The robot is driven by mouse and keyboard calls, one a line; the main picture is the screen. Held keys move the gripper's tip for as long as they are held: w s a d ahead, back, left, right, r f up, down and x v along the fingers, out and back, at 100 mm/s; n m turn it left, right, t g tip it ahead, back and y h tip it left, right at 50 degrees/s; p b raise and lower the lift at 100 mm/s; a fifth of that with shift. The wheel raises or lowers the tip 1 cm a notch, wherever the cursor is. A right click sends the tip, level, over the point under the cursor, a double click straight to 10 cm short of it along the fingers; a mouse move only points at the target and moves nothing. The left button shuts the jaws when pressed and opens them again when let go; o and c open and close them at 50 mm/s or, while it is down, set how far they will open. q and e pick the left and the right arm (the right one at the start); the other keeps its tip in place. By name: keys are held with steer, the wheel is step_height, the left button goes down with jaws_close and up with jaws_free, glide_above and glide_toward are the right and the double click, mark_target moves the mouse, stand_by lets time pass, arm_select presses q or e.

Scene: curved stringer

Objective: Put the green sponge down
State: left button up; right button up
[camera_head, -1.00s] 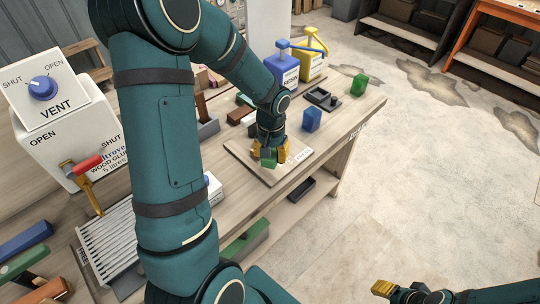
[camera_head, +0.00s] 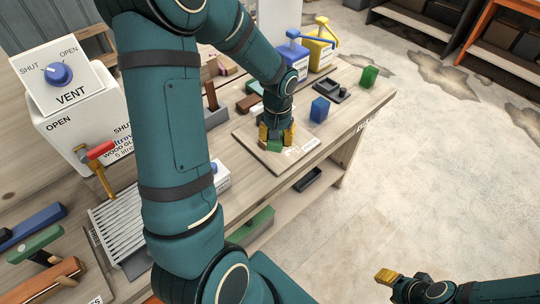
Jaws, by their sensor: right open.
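A small green block, which looks like the green sponge (camera_head: 274,146), is at a pale square board (camera_head: 248,137) on the bench. My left gripper (camera_head: 277,136) points down over the board, with yellow fingers on either side of the sponge. The fingers and wrist hide part of it, and I cannot tell whether they press on it or whether it touches the board. My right gripper (camera_head: 387,276) is open and empty over the floor at the lower right. Another green block (camera_head: 369,76) stands at the bench's far right corner.
A blue block (camera_head: 320,109) and a dark tray (camera_head: 327,95) stand right of the board. Blue and yellow bottles (camera_head: 291,52) are behind. A white glue container (camera_head: 85,125) and a ribbed rack (camera_head: 118,228) are on the left.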

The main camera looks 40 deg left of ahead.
mark_target(250, 166)
arm_select(q)
steer(key=s+a+n+b, duration=0.4)
steer(key=s+a+n, duration=0.15)
steer(key=n, duration=0.55)
steer(key=f+b, duration=0.1)
steer(key=f, duration=0.2)
steer(key=f+b, duration=0.1)
steer(key=f, duration=0.2)
steer(key=f+b, duration=0.1)
steer(key=f, duration=0.2)
steer(key=shift+s+d, duration=0.1)
steer(key=shift+s, duration=0.25)
steer(key=shift+f, duration=0.15)
steer(key=o, duration=1.2)
